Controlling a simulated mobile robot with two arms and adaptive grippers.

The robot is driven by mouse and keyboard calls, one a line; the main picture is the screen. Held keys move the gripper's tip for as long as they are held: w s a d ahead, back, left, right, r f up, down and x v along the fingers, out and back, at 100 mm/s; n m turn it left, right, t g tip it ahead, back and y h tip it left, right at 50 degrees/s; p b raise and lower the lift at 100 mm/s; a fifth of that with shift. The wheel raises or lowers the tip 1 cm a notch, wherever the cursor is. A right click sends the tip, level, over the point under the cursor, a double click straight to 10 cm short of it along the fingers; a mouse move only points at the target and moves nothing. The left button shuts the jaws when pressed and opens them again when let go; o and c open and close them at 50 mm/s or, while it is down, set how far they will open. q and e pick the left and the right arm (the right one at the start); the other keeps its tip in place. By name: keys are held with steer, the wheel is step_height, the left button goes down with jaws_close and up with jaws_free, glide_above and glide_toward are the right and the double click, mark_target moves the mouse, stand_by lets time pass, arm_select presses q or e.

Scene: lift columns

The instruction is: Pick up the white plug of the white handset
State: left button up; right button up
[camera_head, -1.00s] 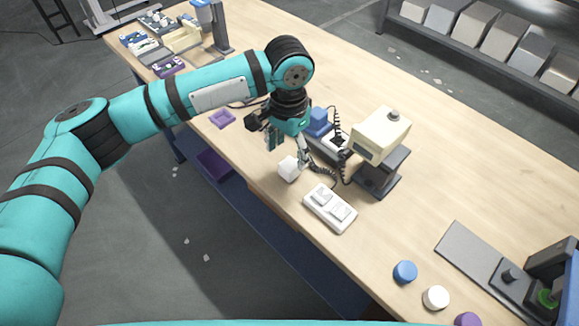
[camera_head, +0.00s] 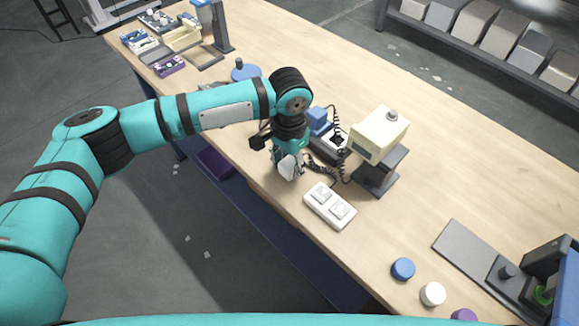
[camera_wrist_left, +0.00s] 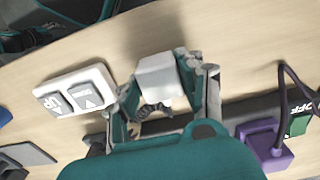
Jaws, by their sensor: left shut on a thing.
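The white handset (camera_head: 330,206) with its two grey buttons lies flat near the table's front edge; its buttons read UP and DOWN in the left wrist view (camera_wrist_left: 76,95). The white plug (camera_wrist_left: 160,76) is a small white block behind the handset, with a dark coiled cord beside it. My left gripper (camera_head: 287,166) is shut on the plug, with one finger on each side of it. The plug is partly hidden by the fingers in the head view. I cannot tell whether it touches the table. My right gripper is not in view.
A beige box (camera_head: 379,134) on a dark stand is right of the gripper. A blue plug (camera_head: 318,120) stands behind it. The left wrist view shows a purple plug (camera_wrist_left: 264,138) by a green OFF switch (camera_wrist_left: 299,124).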

mark_target(290, 162)
arm_select(q)
steer(key=c, duration=0.3)
steer(key=shift+r, duration=0.1)
steer(key=shift+r, duration=0.5)
step_height(290, 162, up, 2)
steer(key=shift+r+b, duration=0.1)
steer(key=shift+b, duration=0.4)
steer(key=s, duration=0.5)
steer(key=s+r+b, duration=0.1)
steer(key=s, duration=1)
steer(key=shift+r+b, duration=0.35)
steer(key=shift+b, duration=0.05)
steer(key=shift+d, duration=0.1)
